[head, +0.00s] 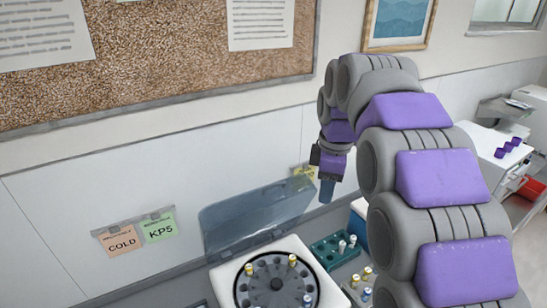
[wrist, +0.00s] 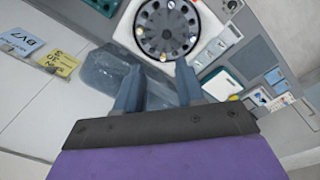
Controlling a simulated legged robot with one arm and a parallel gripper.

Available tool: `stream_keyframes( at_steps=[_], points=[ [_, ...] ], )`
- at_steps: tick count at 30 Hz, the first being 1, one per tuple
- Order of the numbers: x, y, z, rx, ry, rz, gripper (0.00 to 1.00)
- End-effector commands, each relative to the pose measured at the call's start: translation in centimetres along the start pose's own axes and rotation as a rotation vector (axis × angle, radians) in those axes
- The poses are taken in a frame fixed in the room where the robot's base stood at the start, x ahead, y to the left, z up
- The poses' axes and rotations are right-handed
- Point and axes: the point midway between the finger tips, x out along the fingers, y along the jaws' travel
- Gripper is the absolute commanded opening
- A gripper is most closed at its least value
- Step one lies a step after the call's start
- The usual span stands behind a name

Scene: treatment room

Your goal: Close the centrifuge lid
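The centrifuge (head: 226,280) is a white unit on the counter with a dark round rotor (head: 278,287) holding several capped tubes. Its translucent blue-grey lid (head: 255,214) stands raised at the back, leaning toward the wall. In the wrist view the rotor (wrist: 166,30) shows at the top and the lid (wrist: 100,74) at left, partly behind a finger. My gripper (head: 328,190) hangs above and to the right of the lid. In the wrist view its two fingers (wrist: 158,70) are spread apart with nothing held between them. Contact with the lid does not show.
A teal tube rack (head: 325,254) and a pale rack (head: 356,284) with tubes stand right of the centrifuge. Orange and green notes (head: 122,241) hang on the wall at left. A white cart (head: 500,150) stands at far right.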

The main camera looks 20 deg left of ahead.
Motion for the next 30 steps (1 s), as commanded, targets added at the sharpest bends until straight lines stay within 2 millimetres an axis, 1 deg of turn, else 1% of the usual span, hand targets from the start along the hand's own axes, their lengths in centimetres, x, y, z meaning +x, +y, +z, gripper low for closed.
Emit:
stream_keyframes(
  at_steps=[1,3,5,6,10,14,17,20,23,30],
  points=[
    [-2.3,1.6,-1.7,-0.086,0.008,0.011,0.38],
    [-4.0,3.2,-3.6,-0.208,0.017,0.025,0.38],
    [-5.1,4.3,-5.3,-0.309,0.023,0.032,0.38],
    [-6.0,5.0,-6.4,-0.374,0.028,0.045,0.38],
    [-7.9,6.3,-9.1,-0.553,0.038,0.068,0.38],
    [-8.9,6.8,-11.1,-0.673,0.042,0.082,0.38],
    [-9.0,7.0,-12.0,-0.721,0.042,0.086,0.38],
    [-8.6,7.2,-12.6,-0.740,0.041,0.090,0.38],
    [-7.4,7.3,-12.9,-0.741,0.039,0.090,0.38],
    [-4.0,7.4,-13.2,-0.742,0.040,0.088,0.38]
  ],
)
